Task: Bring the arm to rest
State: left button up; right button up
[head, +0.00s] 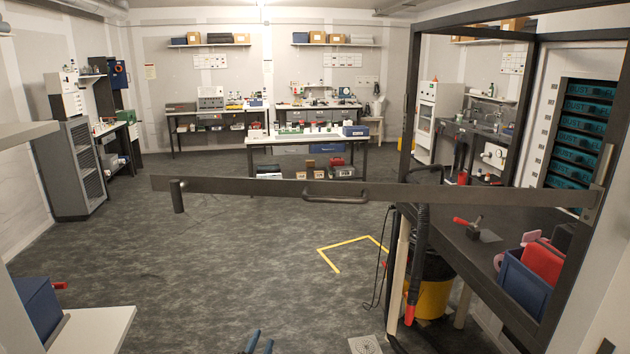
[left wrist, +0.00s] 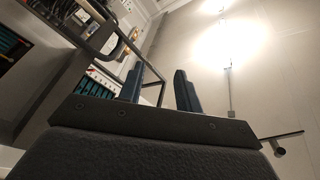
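My left gripper (head: 255,342) shows at the bottom edge of the head view, only its two blue fingertips, low over the dark floor. In the left wrist view my left gripper (left wrist: 160,88) has its two dark fingers apart, with nothing between them. They point up toward a pale wall and bright ceiling lights. My left arm is otherwise out of the head view. My right gripper does not show in either view.
A long dark bar (head: 250,187) with a handle (head: 335,197) spans the head view in front of me. A dark workbench (head: 480,250) with a blue bin (head: 524,284) stands at right, a yellow bucket (head: 432,298) beside it. A white shelf (head: 90,331) is at lower left. Open floor (head: 200,270) lies between.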

pick_arm(q)
jog(key=s+a+f+n+g+y+b, duration=0.1)
jog(key=s+a+f+n+g+y, duration=0.3)
jog(key=f, duration=0.9)
jog(key=s+f+n+g+h+b, duration=0.15)
jog(key=s+f, duration=0.45)
jog(key=f, duration=0.7)
jog(key=s+a+f+n+g+y, duration=0.25)
jog(key=s+f, duration=0.35)
jog(key=f, duration=0.6)
jog(key=s+f+n+g+b, duration=0.1)
jog(key=s+f+g, duration=0.3)
jog(key=s+f, duration=0.8)
jog(key=s+d+f+g+h+b, duration=0.1)
jog(key=s+f+g, duration=0.4)
jog(key=s+f, duration=0.7)
jog(key=s, duration=0.5)
jog(key=shift+s+n+g, duration=0.3)
jog(key=shift+s+n, duration=0.05)
jog(key=shift+n, duration=0.05)
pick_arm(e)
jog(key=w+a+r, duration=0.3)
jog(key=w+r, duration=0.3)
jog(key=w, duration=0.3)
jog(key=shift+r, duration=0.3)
pick_arm(q)
jog(key=shift+w+d+f+b, duration=0.1)
jog(key=shift+b, duration=0.2)
